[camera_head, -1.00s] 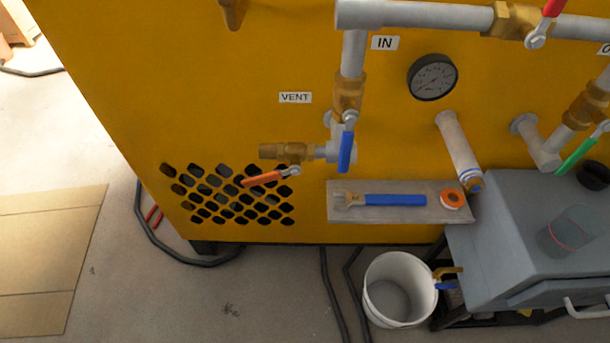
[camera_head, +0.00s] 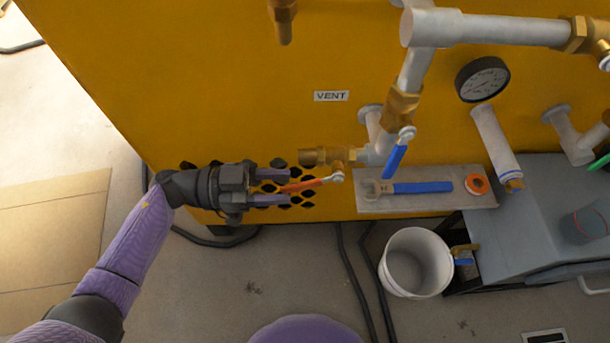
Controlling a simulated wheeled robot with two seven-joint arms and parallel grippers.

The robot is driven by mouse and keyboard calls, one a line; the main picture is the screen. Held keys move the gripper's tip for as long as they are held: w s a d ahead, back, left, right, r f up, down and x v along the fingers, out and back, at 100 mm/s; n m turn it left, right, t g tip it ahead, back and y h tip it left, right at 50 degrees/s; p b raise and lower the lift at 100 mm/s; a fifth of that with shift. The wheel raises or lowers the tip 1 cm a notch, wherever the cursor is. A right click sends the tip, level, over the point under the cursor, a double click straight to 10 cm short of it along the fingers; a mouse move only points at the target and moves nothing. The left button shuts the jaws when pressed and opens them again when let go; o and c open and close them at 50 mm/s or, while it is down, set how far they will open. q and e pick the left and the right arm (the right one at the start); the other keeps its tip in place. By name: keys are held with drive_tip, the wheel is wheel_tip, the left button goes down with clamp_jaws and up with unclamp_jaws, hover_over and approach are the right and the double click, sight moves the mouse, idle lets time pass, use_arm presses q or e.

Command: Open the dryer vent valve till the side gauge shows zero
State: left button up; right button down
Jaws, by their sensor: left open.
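The VENT label (camera_head: 331,96) is on the yellow dryer panel (camera_head: 230,90). Below it is the brass vent valve (camera_head: 325,157) with an orange lever (camera_head: 303,185), which points left and slightly down from its pivot. My left gripper (camera_head: 272,188) is open, with its two purple fingers above and below the lever's free end. I cannot tell whether the fingers touch it. The side gauge (camera_head: 482,79) is a round black-rimmed dial at the upper right; its reading is too small to tell. My right gripper is not in view.
A blue-handled valve (camera_head: 394,162) hangs just right of the vent valve. A shelf (camera_head: 430,205) carries a blue-handled wrench (camera_head: 422,187) and an orange tape roll (camera_head: 477,184). A white bucket (camera_head: 416,262) and grey box (camera_head: 530,215) stand below right. Floor at left is open.

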sight(289, 186)
use_arm(q)
drive_tip(key=d, duration=0.3)
drive_tip(key=shift+d+b, duration=0.3)
drive_tip(key=shift+d, duration=0.1)
clamp_jaws()
idle(1.1)
